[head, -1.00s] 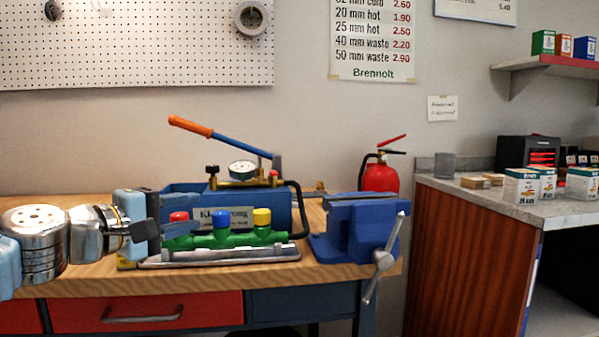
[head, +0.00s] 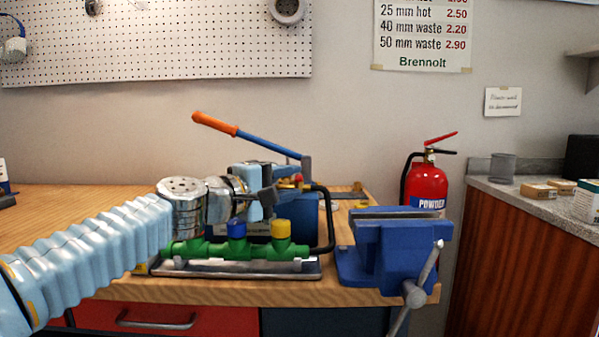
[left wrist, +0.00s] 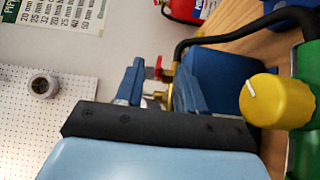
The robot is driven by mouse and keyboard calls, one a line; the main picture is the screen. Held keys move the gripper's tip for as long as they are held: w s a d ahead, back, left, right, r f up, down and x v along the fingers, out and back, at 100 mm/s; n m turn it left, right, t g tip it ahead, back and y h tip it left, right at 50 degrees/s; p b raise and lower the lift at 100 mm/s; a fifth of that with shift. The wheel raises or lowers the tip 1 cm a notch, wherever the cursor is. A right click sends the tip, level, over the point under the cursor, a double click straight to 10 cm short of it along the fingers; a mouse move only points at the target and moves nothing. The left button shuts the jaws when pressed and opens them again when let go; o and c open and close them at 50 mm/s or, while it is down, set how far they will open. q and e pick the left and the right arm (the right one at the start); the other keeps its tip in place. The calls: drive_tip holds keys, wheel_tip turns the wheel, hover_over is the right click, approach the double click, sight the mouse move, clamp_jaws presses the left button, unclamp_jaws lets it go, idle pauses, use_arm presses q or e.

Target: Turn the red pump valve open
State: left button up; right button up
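The red pump valve (head: 297,180) shows as a small red piece at the right end of the blue pump (head: 308,212), near the foot of the orange-handled lever (head: 245,134). My left gripper (head: 282,182) is just to its left, over the pump, and hides the gauge and much of the pump body. In the left wrist view the red valve (left wrist: 155,69) and some brass fitting show between the two blue fingertips (left wrist: 160,72). The fingers are apart, and I see no clear contact; the exact depth is hard to tell. My right gripper is out of view.
A green manifold with a blue cap (head: 237,228) and a yellow cap (head: 281,229) lies in front of the pump, under my left arm. A black hose (head: 329,220) curves beside the pump. A blue vise (head: 392,248) and a red extinguisher (head: 426,185) are to the right.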

sight(299, 177)
use_arm(q)
drive_tip(key=shift+p+x, duration=0.3)
drive_tip(key=shift+x, duration=1.25)
drive_tip(key=shift+c, duration=0.4)
clamp_jaws()
